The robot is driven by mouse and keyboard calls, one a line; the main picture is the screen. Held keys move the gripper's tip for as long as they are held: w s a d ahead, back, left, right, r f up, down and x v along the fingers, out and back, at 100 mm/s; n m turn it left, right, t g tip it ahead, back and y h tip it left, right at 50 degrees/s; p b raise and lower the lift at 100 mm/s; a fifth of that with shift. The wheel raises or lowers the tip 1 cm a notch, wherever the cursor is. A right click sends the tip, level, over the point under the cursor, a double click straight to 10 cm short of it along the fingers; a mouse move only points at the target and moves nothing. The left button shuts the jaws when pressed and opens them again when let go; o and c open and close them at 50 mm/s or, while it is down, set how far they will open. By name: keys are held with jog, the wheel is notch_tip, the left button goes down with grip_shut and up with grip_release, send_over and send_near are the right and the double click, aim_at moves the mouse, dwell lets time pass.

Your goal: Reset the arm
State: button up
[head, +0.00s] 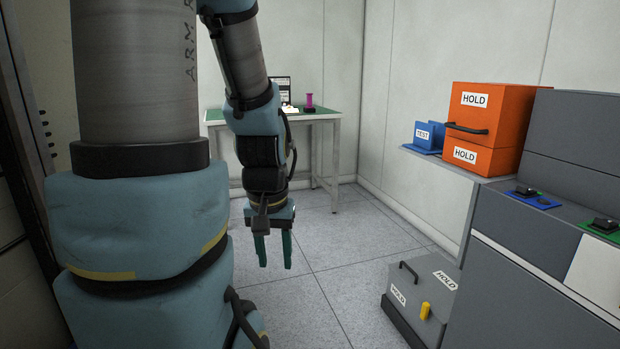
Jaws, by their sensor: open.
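My arm hangs down in the left half of the head view, with large blue-grey links close to the camera. My gripper (273,250) points straight down over the open floor. Its two green fingers are apart, with nothing between them. It touches none of the things around it.
A green-topped table (316,116) stands at the back with a magenta object (309,101) on it. At right, an orange HOLD box (497,115) and a blue TEST holder (428,137) sit on a shelf beside grey cabinets (530,245). A grey HOLD case (420,292) is on the floor.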

notch_tip(320, 180, up, 18)
jog(key=p, duration=1.6)
jog(key=shift+r, duration=0.2)
